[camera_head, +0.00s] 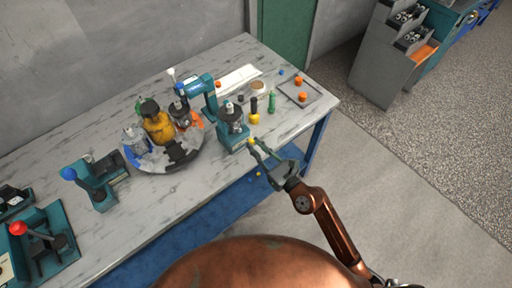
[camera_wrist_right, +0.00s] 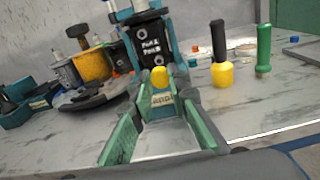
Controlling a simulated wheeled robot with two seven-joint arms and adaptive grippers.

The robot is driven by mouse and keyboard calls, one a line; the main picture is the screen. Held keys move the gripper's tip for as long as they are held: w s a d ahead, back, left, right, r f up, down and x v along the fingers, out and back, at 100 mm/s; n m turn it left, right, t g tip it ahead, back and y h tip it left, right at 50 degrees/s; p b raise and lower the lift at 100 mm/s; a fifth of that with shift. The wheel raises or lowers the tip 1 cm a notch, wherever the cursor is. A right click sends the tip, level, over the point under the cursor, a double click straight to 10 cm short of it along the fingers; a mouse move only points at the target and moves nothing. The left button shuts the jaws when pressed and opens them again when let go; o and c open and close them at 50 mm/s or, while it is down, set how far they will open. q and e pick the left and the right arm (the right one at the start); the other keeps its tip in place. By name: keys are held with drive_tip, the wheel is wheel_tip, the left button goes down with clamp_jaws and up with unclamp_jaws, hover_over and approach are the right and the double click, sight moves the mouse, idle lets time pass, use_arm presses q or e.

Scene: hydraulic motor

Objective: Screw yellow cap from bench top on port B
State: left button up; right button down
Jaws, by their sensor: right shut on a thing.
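A yellow cap (camera_head: 251,141) sits between the fingertips of my right gripper (camera_head: 256,147), at the front edge of the bench. The right wrist view shows the yellow cap (camera_wrist_right: 159,77) at the ends of the fingers, in front of a teal stand. The stand bears a dark motor block (camera_wrist_right: 150,45) with white lettering that seems to read Port A and Port B, and round metal fittings. In the head view the motor (camera_head: 234,120) is just behind and left of the gripper. The cap appears apart from the block. My left gripper is out of view.
On the bench (camera_head: 200,65), a black-and-yellow tool (camera_wrist_right: 221,70) and a green-handled tool (camera_wrist_right: 264,50) stand right of the motor. A tray (camera_head: 312,90) with orange caps is farther right. A blue-knobbed press (camera_head: 95,185) is farther left.

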sight(250, 140)
drive_tip(key=shift+w+a, duration=0.3)
drive_tip(key=shift+w, duration=0.05)
drive_tip(key=shift+x, duration=0.85)
drive_tip(key=shift+b+x, duration=0.3)
drive_tip(key=shift+x, duration=0.9)
drive_tip(key=shift+r+p, duration=0.1)
drive_tip(key=shift+p, duration=0.35)
drive_tip(key=shift+w+a, duration=0.2)
drive_tip(key=shift+w, duration=0.05)
drive_tip(key=shift+m+p, duration=0.7)
drive_tip(key=shift+m, duration=0.2)
